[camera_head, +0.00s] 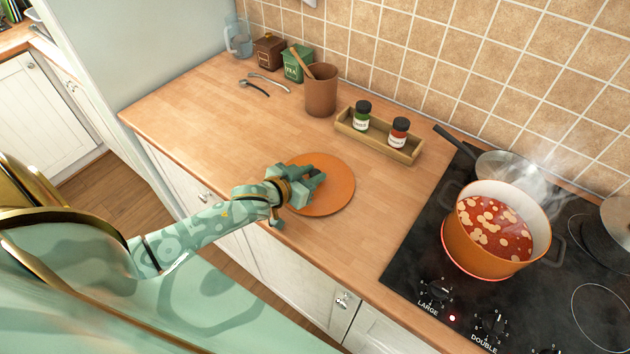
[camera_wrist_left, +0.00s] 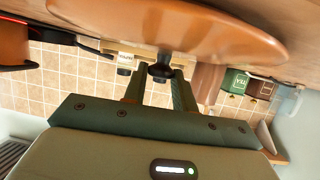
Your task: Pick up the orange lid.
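The orange lid (camera_head: 335,190) is a flat round disc near the front edge of the wooden counter, left of the stove. My left gripper (camera_head: 312,180) is over the lid and hides part of it. In the left wrist view the lid (camera_wrist_left: 205,22) fills the top of the picture, with its dark knob (camera_wrist_left: 160,72) pointing toward my gripper. The two fingers (camera_wrist_left: 160,84) are apart, with the knob at their tips between them. I cannot tell whether they press on it. My right gripper is not in view.
An orange pot (camera_head: 478,247) of steaming red soup stands on the black stove (camera_head: 408,275) to the right. A wooden tray (camera_head: 377,143) with two spice jars, a brown utensil holder (camera_head: 320,95) and a green tea tin (camera_head: 297,66) stand behind.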

